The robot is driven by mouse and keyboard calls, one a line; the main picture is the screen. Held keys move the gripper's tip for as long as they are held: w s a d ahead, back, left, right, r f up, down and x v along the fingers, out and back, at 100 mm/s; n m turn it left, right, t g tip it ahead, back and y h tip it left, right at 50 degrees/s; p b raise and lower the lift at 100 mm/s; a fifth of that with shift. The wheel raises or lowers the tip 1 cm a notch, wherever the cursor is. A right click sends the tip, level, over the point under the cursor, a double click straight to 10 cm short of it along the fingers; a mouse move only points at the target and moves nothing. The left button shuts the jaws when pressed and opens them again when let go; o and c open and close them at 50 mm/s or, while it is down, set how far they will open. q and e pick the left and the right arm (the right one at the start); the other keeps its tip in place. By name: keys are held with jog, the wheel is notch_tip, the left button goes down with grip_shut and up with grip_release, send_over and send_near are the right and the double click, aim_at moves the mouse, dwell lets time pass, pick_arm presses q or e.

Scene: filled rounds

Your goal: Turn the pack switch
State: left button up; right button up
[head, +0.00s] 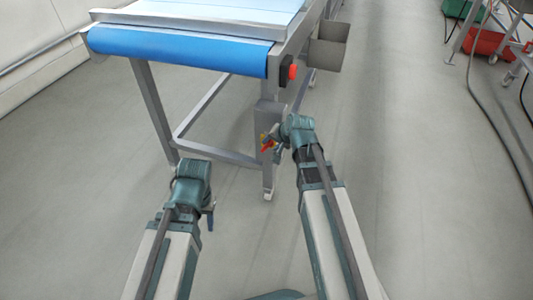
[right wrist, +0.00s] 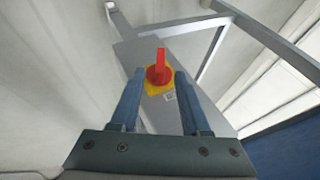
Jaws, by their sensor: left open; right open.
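The pack switch (right wrist: 158,71) is a red rotary handle on a yellow plate, fixed to a grey box (right wrist: 190,108) on the conveyor frame. In the right wrist view its handle points up the picture. My right gripper (right wrist: 158,78) is open, with its two blue fingers on either side of the switch in that view; I cannot tell whether they touch it. In the head view the switch (head: 267,145) shows as a small bit of red and yellow beside my right gripper (head: 272,139). My left gripper (head: 208,212) is low at the left, away from the switch, its jaws mostly hidden.
A conveyor with a blue belt (head: 180,50) stands ahead on grey metal legs. Red (head: 487,42) and green crates and a dark hose are at far right.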

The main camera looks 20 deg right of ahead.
aim_at(269, 145)
jog(key=b+x, duration=0.3)
jog(key=x, duration=0.2)
jog(key=shift+w+a+f, duration=0.1)
jog(key=shift+w+f, duration=0.05)
jog(key=shift+f, duration=0.1)
grip_shut()
